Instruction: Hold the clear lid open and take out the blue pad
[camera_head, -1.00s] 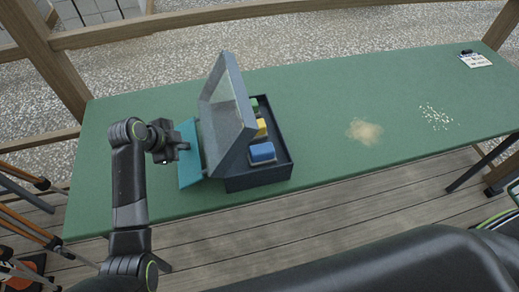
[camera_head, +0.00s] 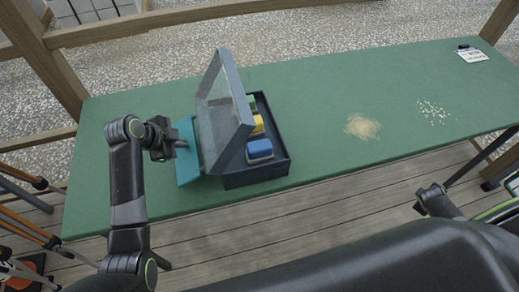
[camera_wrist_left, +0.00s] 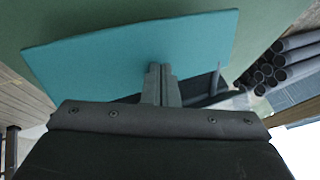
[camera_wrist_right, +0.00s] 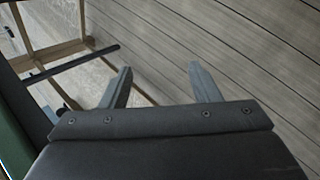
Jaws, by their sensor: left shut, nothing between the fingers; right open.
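A dark box (camera_head: 288,165) stands on the green table with its framed clear lid (camera_head: 221,105) raised, leaning to the left. The blue pad (camera_head: 260,148) lies in the box's near end, with a yellow block (camera_head: 258,124) and a green block (camera_head: 251,102) behind it. My left gripper (camera_head: 183,144) is shut and empty at the left of the lid, by a teal panel (camera_head: 187,165). Its closed fingers (camera_wrist_left: 161,82) overlap the panel in the left wrist view; contact is unclear. My right gripper (camera_head: 432,192) is off the table's near side; its fingers (camera_wrist_right: 160,83) are open and empty.
The green table (camera_head: 330,90) is mostly clear right of the box. A sandy patch (camera_head: 362,127), pale scattered bits (camera_head: 433,111) and a white card (camera_head: 473,55) lie there. Wooden rails (camera_head: 200,17) run behind. Dark tubes (camera_wrist_left: 283,62) show in the left wrist view.

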